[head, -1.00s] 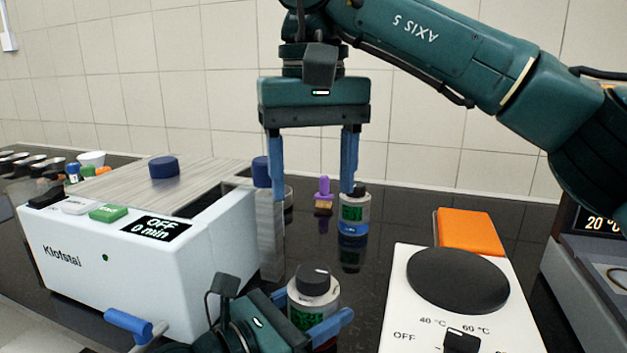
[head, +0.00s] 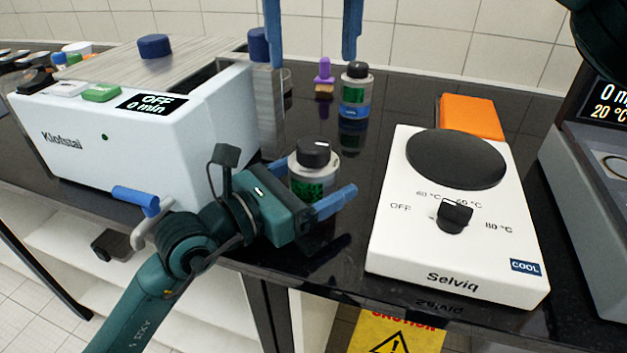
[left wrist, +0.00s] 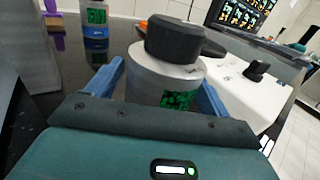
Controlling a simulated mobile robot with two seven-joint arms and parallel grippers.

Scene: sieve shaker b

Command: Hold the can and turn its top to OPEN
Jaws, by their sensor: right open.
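The can (head: 312,185), grey with a black top and a green label, stands upright on the dark counter; it also shows in the left wrist view (left wrist: 163,85). A small pale mark on the top is too small to read. My left gripper (head: 315,180) has its blue fingers on either side of the can's body, below the top, and looks shut on it. In the left wrist view the fingers (left wrist: 163,85) flank the can. My right gripper (head: 312,60) is open and empty, pointing down above and behind the can; its upper part is out of view.
A white Klofstai box (head: 150,140) reading OFF, 0 min stands left of the can. A white hot plate (head: 400,250) stands right, an orange block (head: 471,117) behind it. A similar blue-banded can (head: 355,100) and a purple-handled brush (head: 324,75) stand behind.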

